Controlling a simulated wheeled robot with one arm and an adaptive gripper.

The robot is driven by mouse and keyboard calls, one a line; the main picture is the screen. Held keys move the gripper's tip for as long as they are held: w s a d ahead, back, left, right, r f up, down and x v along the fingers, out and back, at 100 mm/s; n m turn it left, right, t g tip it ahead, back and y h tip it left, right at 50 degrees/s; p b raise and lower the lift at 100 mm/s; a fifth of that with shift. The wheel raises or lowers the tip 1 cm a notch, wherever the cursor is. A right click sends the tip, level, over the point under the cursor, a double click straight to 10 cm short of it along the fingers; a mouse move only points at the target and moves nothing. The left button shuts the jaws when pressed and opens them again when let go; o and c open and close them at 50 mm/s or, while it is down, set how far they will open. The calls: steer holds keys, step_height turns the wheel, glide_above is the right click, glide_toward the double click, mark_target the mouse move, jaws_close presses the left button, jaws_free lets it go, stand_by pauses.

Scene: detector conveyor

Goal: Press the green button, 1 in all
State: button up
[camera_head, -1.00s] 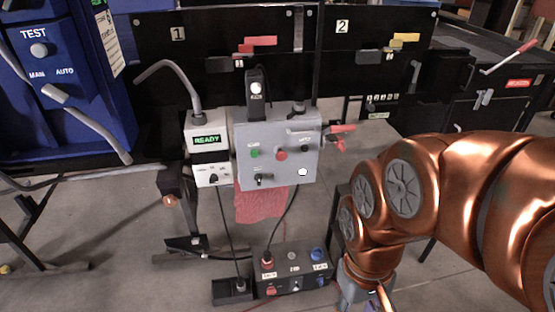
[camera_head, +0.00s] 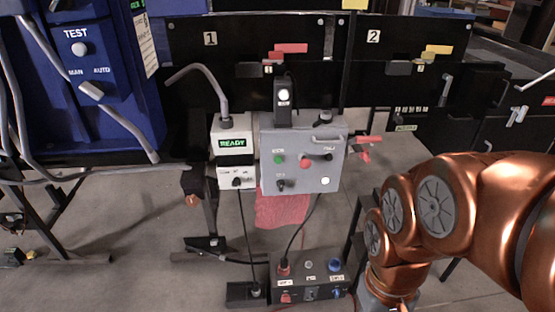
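The green button (camera_head: 279,159) is a small round knob at the upper left of the grey control box (camera_head: 322,181), in the head view. A red button (camera_head: 305,162) sits just to its right and a black knob (camera_head: 328,157) further right. My copper arm comes in from the right edge. Its end, my gripper (camera_head: 385,303), is at the bottom of the view, below and right of the grey box and apart from it. The fingers are cut off by the frame edge, so their opening does not show.
A white box with a READY display (camera_head: 232,143) stands left of the grey box. A dark floor box (camera_head: 310,270) with red and blue plugs lies below. A red cloth (camera_head: 283,208) hangs under the grey box. A blue cabinet (camera_head: 97,60) stands at the left.

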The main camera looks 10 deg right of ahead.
jaws_close()
stand_by(1.3)
